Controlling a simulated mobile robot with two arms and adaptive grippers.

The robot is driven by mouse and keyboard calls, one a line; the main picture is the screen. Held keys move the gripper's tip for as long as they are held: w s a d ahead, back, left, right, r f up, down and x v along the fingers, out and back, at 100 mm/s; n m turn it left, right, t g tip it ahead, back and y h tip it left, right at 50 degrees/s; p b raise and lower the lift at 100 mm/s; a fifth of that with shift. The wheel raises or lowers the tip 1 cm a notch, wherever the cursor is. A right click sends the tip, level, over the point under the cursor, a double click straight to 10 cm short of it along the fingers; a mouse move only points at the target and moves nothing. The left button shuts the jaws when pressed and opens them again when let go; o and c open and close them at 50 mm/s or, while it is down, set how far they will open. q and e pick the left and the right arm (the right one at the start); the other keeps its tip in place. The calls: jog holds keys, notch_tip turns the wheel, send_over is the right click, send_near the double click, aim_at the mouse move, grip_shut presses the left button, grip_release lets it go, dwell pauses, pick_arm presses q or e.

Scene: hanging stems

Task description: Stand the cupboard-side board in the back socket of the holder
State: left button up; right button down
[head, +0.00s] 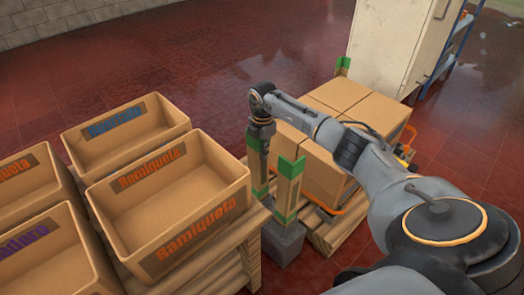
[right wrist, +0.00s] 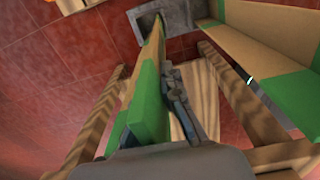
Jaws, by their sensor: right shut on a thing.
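My right gripper (head: 262,138) is shut on a long tan board with green ends (head: 257,172), held near its top and roughly upright. The frames do not show whether this is the cupboard-side board. The grey holder (head: 283,243) is a low block below. In the right wrist view the held board (right wrist: 148,105) runs away from the gripper, its far end at the holder's opening (right wrist: 180,14). I cannot tell whether that end is inside. A second green-ended board (head: 289,188) stands close beside, above the holder. My left gripper is out of view.
Open brown crates (head: 165,205) stand on a wooden stand at the left. Stacked cartons (head: 340,115) sit on a pallet (head: 335,232) right of the boards. Another green-tipped piece (head: 342,66) shows behind the cartons, near the pale cupboard (head: 398,40). Red floor is clear beyond.

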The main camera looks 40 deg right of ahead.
jog(key=shift+f, duration=0.2)
jog(key=c, duration=1.4)
grip_release()
jog(key=shift+r, duration=0.1)
notch_tip(320, 180, up, 12)
jog(key=shift+s+f, duration=0.1)
